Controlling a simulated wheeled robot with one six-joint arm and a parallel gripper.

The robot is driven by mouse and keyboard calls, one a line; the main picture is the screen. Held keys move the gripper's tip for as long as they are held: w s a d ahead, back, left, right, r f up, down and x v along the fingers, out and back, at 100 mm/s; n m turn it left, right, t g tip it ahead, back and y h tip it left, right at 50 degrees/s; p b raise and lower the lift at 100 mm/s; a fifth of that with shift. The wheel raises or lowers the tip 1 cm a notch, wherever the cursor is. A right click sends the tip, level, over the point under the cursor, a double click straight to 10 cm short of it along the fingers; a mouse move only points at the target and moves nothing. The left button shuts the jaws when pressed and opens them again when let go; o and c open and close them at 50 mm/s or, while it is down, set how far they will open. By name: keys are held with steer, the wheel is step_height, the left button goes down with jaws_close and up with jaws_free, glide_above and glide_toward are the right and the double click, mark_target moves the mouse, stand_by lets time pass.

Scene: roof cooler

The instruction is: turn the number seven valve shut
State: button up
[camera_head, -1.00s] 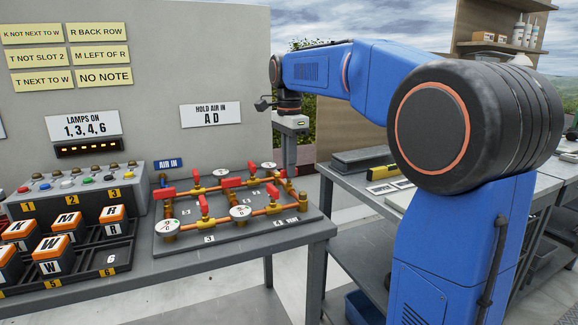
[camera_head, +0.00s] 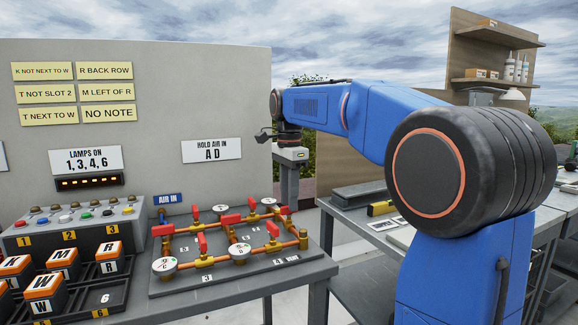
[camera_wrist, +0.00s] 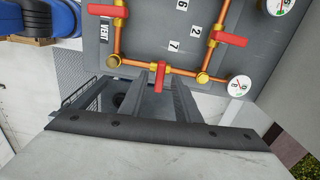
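The valve board (camera_head: 222,279) stands on the bench with copper pipes, red lever handles and white gauges. In the wrist view, a tag "7" lies beside a red-handled valve (camera_wrist: 160,68). In the head view this looks like the red handle (camera_head: 282,211) at the board's right edge. My gripper (camera_head: 289,195) points down just behind that edge.
Other red valves, including one beside tag "2" (camera_wrist: 228,39), and a gauge (camera_wrist: 240,86) sit near my gripper. A lamp box (camera_head: 75,219) and lettered blocks (camera_head: 60,272) stand left of the board. A second bench (camera_head: 365,225) is to the right.

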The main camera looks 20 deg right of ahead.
step_height(320, 180, up, 16)
stand_by(0.5)
stand_by(0.3)
steer(key=s+a+f+n+t, duration=0.1)
steer(key=s+f+n+t, duration=0.1)
steer(key=s+f+n, duration=0.6)
steer(key=s+a+f+n+t, duration=0.1)
steer(key=s+f+n, duration=0.8)
steer(key=s+f, duration=1.4)
step_height(320, 180, down, 6)
steer(key=shift+s+a+f+t, duration=0.15)
steer(key=shift+s+t, duration=0.15)
steer(key=shift+t, duration=0.6)
